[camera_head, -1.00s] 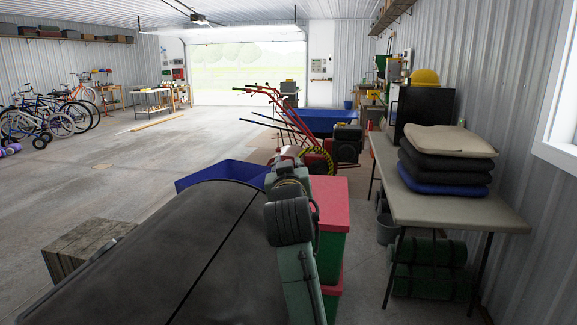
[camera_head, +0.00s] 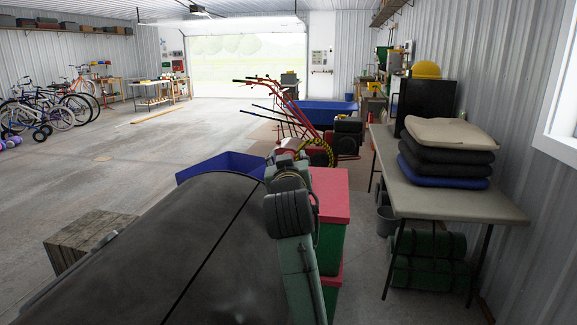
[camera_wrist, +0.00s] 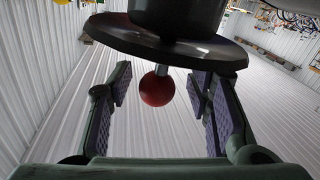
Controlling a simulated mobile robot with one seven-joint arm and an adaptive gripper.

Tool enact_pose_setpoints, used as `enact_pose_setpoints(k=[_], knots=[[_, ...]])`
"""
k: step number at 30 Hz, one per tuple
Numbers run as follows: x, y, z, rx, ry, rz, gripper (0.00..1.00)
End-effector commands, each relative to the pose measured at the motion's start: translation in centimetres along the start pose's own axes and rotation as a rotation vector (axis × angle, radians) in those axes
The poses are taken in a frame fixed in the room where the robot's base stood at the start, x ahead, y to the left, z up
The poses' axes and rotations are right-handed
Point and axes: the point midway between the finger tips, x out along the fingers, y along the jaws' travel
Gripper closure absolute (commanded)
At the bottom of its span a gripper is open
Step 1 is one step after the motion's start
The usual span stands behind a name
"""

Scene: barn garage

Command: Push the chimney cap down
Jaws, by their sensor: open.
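In the wrist view, a dark round cap plate (camera_wrist: 200,50) sits against a black cylinder (camera_wrist: 178,15), apparently the chimney. A short metal stem (camera_wrist: 162,70) joins the plate to a red ball knob (camera_wrist: 157,88). My gripper (camera_wrist: 160,82) is open, with green fingers and purple pads on either side of the knob. The fingertips are close to the plate; I cannot tell whether they touch it. In the head view, a large dark rounded body (camera_head: 170,260) fills the foreground. My green arm stands at its right edge; the cap and fingers cannot be made out there.
A red-lidded green bin (camera_head: 331,200) stands right of my arm. Beyond it is a table (camera_head: 455,204) with stacked cushions (camera_head: 447,150). A wooden crate (camera_head: 90,238), a blue tub (camera_head: 220,166) and a red tiller (camera_head: 318,150) are nearby. The floor at left is open.

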Motion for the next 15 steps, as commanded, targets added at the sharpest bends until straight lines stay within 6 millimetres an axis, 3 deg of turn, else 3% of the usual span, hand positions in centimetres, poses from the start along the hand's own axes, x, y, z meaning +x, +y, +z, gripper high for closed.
enact_pose_setpoints(k=[15], knots=[[-9.6,0.0,0.0,0.0,0.001,0.0,0.54]])
